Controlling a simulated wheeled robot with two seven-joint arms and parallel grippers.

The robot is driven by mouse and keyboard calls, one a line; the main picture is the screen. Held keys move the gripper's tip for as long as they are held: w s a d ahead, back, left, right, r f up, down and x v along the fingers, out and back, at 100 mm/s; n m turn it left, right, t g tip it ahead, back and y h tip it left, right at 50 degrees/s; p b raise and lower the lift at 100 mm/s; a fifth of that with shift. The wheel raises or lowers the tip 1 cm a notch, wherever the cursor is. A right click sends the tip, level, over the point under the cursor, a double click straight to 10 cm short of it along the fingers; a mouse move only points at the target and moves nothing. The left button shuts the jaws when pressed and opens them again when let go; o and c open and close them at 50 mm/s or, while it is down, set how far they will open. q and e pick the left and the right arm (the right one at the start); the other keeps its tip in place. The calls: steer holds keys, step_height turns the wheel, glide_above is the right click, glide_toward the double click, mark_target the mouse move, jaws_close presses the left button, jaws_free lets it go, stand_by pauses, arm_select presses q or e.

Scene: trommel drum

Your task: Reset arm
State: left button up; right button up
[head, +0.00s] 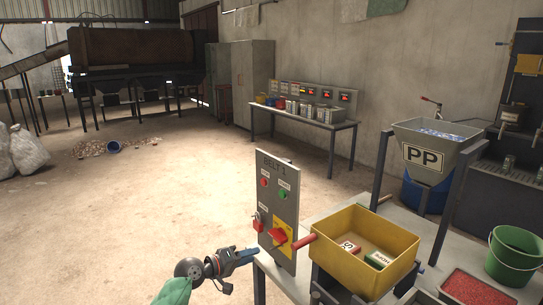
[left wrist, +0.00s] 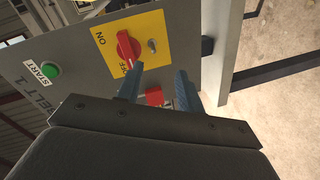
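The grey BELT 1 control panel (head: 277,205) stands upright at the table's left end. It carries a green START button (left wrist: 50,69), a red button (head: 264,182) and a red rotary switch (head: 279,237) on a yellow plate marked ON and OFF. A red padlock (head: 258,224) hangs left of the plate. My left gripper (head: 256,252) is low at the panel's left edge. In the left wrist view its two blue fingers (left wrist: 158,84) are apart, with the padlock (left wrist: 153,96) showing beyond and between them. I cannot tell whether they touch it. My right gripper is out of view.
Right of the panel is a yellow bin (head: 343,256) with red and green labelled blocks in it. The floor (head: 150,210) to the left is mostly open.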

arm_select(q)
steer(key=w+a+f+m+y, duration=0.1)
steer(key=a+f+m+y, duration=0.45)
steer(key=f, duration=0.35)
steer(key=s+a+f+g+y, duration=0.1)
steer(key=s+a+f+y, duration=0.3)
steer(key=f, duration=0.5)
steer(key=s+a+f+g+y, duration=0.1)
steer(key=s+a+f+y, duration=0.1)
steer(key=s+f, duration=0.45)
steer(key=s+f+g+y, duration=0.1)
steer(key=s+f+g, duration=0.2)
steer(key=s+f, duration=1.4)
steer(key=s+f+g, duration=0.1)
steer(key=s+f, duration=0.2)
steer(key=s, duration=0.4)
steer(key=s+d+f+n+g, duration=0.1)
steer(key=s+f, duration=0.2)
steer(key=s, duration=0.5)
steer(key=s+d+f+g, duration=0.1)
steer(key=s+f, duration=0.2)
steer(key=s, duration=0.5)
steer(key=shift+f, duration=0.4)
